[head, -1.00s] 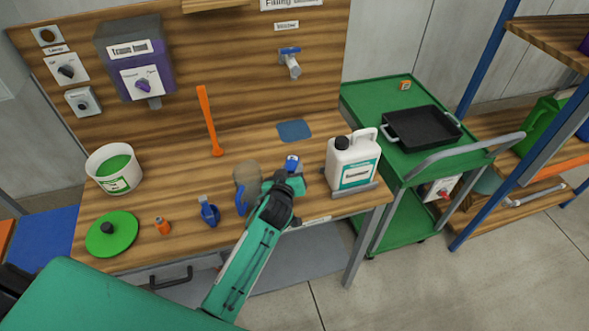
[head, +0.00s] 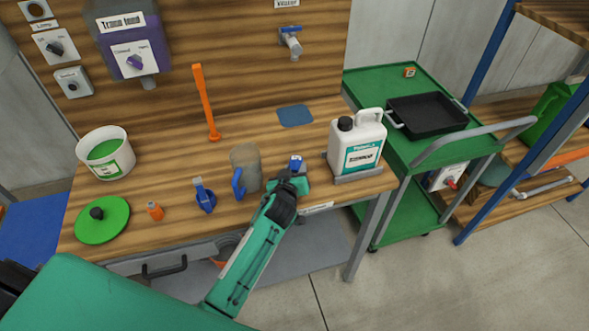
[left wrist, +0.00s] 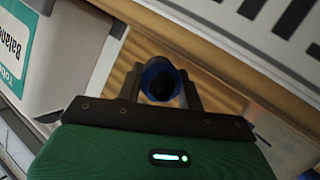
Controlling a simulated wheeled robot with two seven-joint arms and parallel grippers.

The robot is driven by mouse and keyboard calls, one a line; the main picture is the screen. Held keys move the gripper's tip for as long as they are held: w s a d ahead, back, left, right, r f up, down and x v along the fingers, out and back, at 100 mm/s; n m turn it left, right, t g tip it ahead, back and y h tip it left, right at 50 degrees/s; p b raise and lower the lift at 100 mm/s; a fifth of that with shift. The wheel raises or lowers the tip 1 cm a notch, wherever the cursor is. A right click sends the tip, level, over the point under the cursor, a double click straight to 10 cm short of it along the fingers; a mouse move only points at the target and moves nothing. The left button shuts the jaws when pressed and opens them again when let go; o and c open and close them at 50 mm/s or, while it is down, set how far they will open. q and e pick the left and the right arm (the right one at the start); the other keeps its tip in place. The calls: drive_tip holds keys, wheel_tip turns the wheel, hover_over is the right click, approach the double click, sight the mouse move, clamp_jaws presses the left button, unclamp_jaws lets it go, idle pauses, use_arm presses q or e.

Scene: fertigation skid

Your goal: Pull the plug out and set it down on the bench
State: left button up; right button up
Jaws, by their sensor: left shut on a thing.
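My left gripper (head: 292,180) is over the front right part of the wooden bench (head: 280,145), between the mug and the white jug. It is shut on a small blue thing (head: 296,163), which I take to be the plug. In the left wrist view, the plug (left wrist: 160,80) shows as a blue ring with a dark centre between the two fingers, with wood behind it. Its lower end is hidden, and I cannot tell whether it touches the bench. My right gripper is not in view.
A white jug (head: 356,143) stands right of the gripper on a grey base. A grey mug (head: 246,160) with a blue handle stands left. A blue mat (head: 295,116) is behind.

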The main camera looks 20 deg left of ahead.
use_arm(q)
drive_tip(key=shift+f, duration=0.3)
drive_tip(key=o, duration=1.2)
drive_tip(key=shift+c, duration=0.2)
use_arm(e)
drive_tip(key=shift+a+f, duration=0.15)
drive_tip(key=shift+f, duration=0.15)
use_arm(q)
drive_tip(key=shift+s, duration=0.5)
drive_tip(key=b+v, duration=0.2)
drive_tip(key=v, duration=1.1)
drive_tip(key=shift+r+b, duration=0.2)
drive_tip(key=shift+b, duration=0.1)
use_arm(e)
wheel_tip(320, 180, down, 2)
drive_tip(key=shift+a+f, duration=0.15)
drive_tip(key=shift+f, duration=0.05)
use_arm(q)
drive_tip(key=shift+w+d, duration=0.1)
